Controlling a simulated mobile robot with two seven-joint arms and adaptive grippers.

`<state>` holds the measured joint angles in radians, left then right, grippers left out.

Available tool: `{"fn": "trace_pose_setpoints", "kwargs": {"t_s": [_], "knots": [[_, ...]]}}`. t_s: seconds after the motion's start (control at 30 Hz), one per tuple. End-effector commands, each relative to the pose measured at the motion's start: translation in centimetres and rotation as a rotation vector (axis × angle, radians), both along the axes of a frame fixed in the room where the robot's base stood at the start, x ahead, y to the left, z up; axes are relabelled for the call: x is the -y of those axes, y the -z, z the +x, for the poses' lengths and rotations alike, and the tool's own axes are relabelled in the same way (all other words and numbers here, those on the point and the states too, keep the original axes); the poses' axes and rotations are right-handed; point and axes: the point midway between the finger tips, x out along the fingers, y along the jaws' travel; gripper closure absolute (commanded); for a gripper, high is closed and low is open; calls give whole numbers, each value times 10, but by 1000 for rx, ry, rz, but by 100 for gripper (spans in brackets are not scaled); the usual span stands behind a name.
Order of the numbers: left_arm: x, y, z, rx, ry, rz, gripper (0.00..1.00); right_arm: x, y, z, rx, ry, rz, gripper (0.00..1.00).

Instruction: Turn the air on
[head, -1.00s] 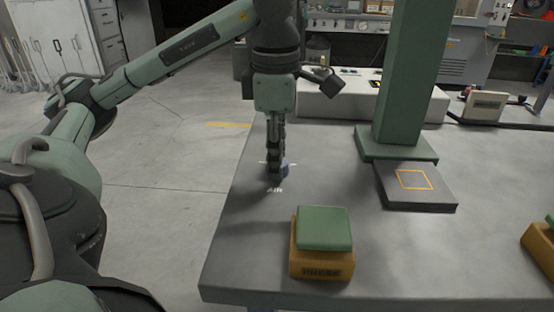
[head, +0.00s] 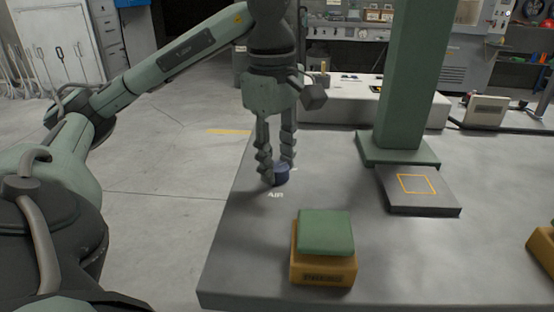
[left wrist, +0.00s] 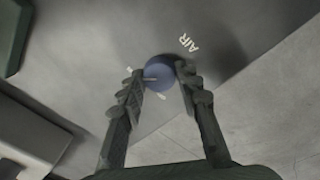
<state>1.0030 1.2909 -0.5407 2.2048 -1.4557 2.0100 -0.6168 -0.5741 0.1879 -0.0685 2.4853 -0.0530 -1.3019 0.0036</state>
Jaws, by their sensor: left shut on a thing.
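A small round blue knob (head: 281,174) stands on the grey table top, with the white word AIR (head: 276,195) printed beside it. It also shows in the left wrist view (left wrist: 158,74), with a pale pointer line on it and short white marks around it. My left gripper (head: 279,178) points down at the knob, its two fingers on either side of it and shut on it. In the left wrist view the fingertips (left wrist: 160,76) reach the knob's two sides. My right gripper is not in view.
A green block on an orange base (head: 323,247) stands in front of the knob. A green column (head: 410,80) and a dark plate with a yellow square (head: 418,190) are to the right. A white box (head: 345,98) stands behind.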

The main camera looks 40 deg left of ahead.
Motion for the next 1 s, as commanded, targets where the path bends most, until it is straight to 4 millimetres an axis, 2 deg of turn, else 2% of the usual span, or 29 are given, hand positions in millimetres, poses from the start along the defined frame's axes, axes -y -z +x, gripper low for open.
{"fn": "trace_pose_setpoints", "kwargs": {"t_s": [0.37, 0.4, 0.57, 1.0], "knots": [[0, -1, 0, 2, 7, -1, 96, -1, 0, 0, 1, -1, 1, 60], [0, -1, 0, 2, 7, -1, 66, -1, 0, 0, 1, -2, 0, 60], [0, 0, 0, 1, 7, 0, 46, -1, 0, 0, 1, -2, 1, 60], [0, -5, 0, 4, 6, 1, 46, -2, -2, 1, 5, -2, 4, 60]]}}
